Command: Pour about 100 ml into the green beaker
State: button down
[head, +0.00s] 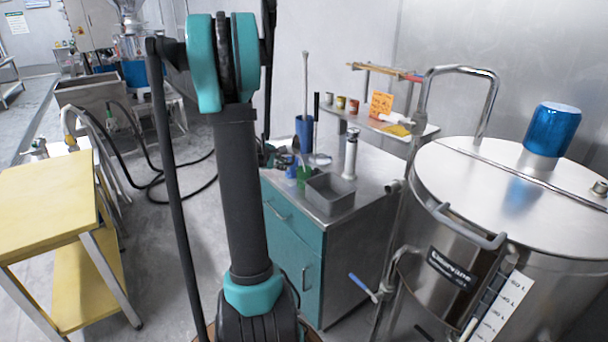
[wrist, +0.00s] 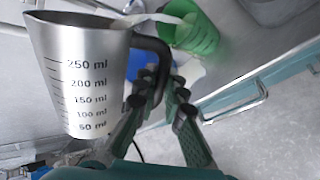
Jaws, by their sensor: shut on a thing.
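A steel measuring jug (wrist: 80,75) with black ml markings fills the left of the wrist view. Its dark handle (wrist: 152,45) lies between the fingers of my gripper (wrist: 163,88), which is shut on it. The green beaker (wrist: 197,35) is just beyond the jug, at the top of the wrist view. A whitish band (wrist: 178,8) reaches from near the jug's rim to the beaker's mouth and looks like liquid. The level in the beaker cannot be read. In the head view the beaker (head: 303,176) is small on the counter, and my arm mostly hides the gripper and jug.
A blue container (wrist: 138,64) sits beside the green beaker. A large steel tank (head: 470,190) is close on the right. A yellow-topped table (head: 45,195) stands left.

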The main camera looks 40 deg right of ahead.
jog(key=shift+w+r, duration=0.15)
jog(key=shift+r, duration=0.05)
jog(key=shift+s+d+r+n+g+h, duration=0.1)
jog(key=shift+s+r+n+g+h, duration=0.15)
jog(key=shift+r+n+g+h, duration=0.3)
jog(key=shift+s+d+r+n+g+h, duration=0.1)
jog(key=shift+s+r+n+g+h, duration=0.25)
jog(key=shift+g, duration=0.3)
jog(key=shift+s+d+n+g+h, duration=0.2)
jog(key=shift+s+n+g+h, duration=0.25)
jog(key=shift+n+g, duration=0.15)
jog(key=shift+f, duration=0.1)
jog(key=shift+s+d+n+g, duration=0.1)
jog(key=shift+s+n+g, duration=0.05)
jog(key=shift+n+g, duration=0.15)
jog(key=shift+f+h+b, duration=0.1)
jog(key=shift+h+b, duration=0.25)
jog(key=r+n+g+h, duration=0.1)
jog(key=w+n+g+h+b, duration=0.1)
jog(key=n, duration=0.1)
jog(key=shift+w+a+r+g, duration=0.1)
jog(key=shift+a+r+g, duration=0.1)
jog(key=shift+r+g, duration=0.15)
jog(key=shift+w+a+r+n+g+h+b, duration=0.15)
jog(key=shift+r+n+g+h+b, duration=0.1)
jog(key=shift+r+n+h, duration=0.25)
jog(key=shift+w+d+r+n+g+h+b, duration=0.1)
jog(key=shift+r+n+g+h+b, duration=0.1)
jog(key=shift+r+n+h+b, duration=0.3)
jog(key=shift+r, duration=0.1)
